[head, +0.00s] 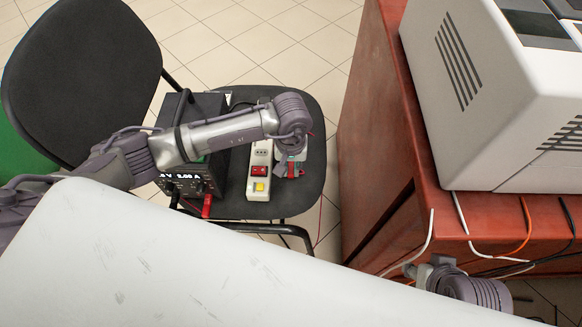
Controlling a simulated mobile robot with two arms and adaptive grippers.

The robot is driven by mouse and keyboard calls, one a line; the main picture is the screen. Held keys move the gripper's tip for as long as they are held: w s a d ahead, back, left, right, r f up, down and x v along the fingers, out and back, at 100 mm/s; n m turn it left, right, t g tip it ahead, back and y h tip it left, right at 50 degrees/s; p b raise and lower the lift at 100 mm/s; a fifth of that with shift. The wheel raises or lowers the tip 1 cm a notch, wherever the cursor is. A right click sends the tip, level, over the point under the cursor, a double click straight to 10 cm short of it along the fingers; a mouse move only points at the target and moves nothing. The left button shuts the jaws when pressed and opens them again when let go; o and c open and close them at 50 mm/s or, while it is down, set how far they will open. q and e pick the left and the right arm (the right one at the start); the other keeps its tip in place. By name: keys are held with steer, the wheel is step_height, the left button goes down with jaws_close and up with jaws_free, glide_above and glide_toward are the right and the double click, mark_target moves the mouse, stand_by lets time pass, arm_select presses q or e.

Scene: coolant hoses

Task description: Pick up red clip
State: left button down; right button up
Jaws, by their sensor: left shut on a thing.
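My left gripper (290,170) hangs over the chair seat, just right of the power strip, with its fingers pointing down. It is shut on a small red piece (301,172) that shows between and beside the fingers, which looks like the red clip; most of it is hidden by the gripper. A thin red wire runs down past the seat's right edge. My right gripper (420,272) is at the lower right, by the red cabinet's front edge near the cables; its finger opening is too small to tell.
The black chair seat (312,200) holds a power supply (190,182) with red plugs and a white power strip (259,187) with red and yellow switches. A red cabinet (375,140) bears a large light-grey machine (500,100). White, orange and black cables hang over its edge.

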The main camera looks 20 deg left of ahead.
arm_select(q)
steer(key=shift+r, duration=0.45)
steer(key=shift+w+r+p, duration=0.1)
steer(key=shift+r+p, duration=0.2)
steer(key=shift+r, duration=0.25)
steer(key=r, duration=0.2)
steer(key=shift+d+r+p, duration=0.3)
steer(key=shift+r, duration=0.1)
steer(key=s+d+r, duration=0.1)
steer(key=d+r, duration=0.2)
steer(key=d, duration=0.2)
steer(key=s+d+r+p, duration=0.1)
steer(key=s+d+r, duration=0.1)
steer(key=d, duration=0.3)
steer(key=shift+d+r, duration=0.3)
steer(key=shift+r, duration=0.3)
arm_select(e)
steer(key=shift+s+d+r+g, duration=0.15)
steer(key=shift+s+r+g, duration=0.1)
steer(key=shift+s+r, duration=0.2)
steer(key=shift+s+d+r+g, duration=0.15)
steer(key=shift+s+r+g, duration=0.15)
steer(key=shift+s, duration=0.25)
arm_select(q)
steer(key=shift+s, duration=0.1)
